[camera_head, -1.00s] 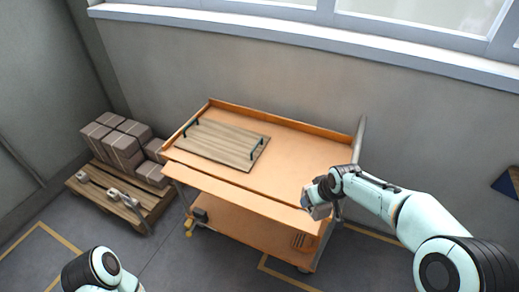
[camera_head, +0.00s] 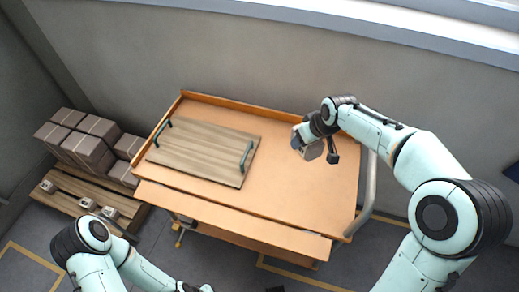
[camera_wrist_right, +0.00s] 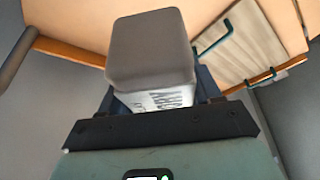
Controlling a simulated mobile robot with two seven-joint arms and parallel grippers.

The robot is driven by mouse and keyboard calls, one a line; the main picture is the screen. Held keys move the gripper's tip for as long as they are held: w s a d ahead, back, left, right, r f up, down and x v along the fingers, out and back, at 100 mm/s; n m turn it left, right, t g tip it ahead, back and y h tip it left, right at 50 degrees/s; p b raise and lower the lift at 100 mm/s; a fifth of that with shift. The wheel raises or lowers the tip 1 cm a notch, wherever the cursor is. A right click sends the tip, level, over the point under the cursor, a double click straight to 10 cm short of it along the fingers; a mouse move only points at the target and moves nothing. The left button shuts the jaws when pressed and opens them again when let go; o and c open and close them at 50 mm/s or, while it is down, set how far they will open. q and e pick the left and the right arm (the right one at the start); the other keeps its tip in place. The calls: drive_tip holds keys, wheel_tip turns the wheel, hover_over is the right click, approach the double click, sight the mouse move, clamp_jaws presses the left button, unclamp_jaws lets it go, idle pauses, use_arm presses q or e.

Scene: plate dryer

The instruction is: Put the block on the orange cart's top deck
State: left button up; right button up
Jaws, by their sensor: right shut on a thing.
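The orange cart's top deck (camera_head: 290,193) fills the middle of the head view. My right gripper (camera_head: 311,148) is over the right rear part of this deck. It is shut on the block (camera_wrist_right: 152,50), a grey piece with rounded edges and dark lettering on one side in the right wrist view. In the head view the block is small and partly covered by the gripper, and I cannot tell whether it touches the deck. My left arm comes in at the bottom left, but its gripper is cut off by the lower edge.
A wooden tray (camera_head: 200,150) with two green handles lies on the deck's left half. The deck's right and front parts are bare. A raised rim runs along the back, and a grey push handle (camera_head: 369,190) stands at the right. Brown boxes (camera_head: 88,150) sit on a pallet at left.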

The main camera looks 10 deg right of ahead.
drive_tip(key=b, duration=0.1)
hover_over(294, 176)
drive_tip(key=s, duration=0.2)
drive_tip(key=f, duration=1.5)
drive_tip(key=shift+w+d, duration=0.25)
drive_tip(key=shift+d, duration=0.05)
drive_tip(key=shift+f, duration=2.4)
use_arm(q)
drive_tip(key=shift+s+f, duration=0.45)
drive_tip(key=shift+f, duration=0.3)
use_arm(e)
drive_tip(key=shift+f+b, duration=0.1)
drive_tip(key=shift+b, duration=0.2)
use_arm(q)
drive_tip(key=shift+s+f, duration=0.1)
drive_tip(key=shift+f, duration=0.05)
use_arm(e)
drive_tip(key=o, duration=1.6)
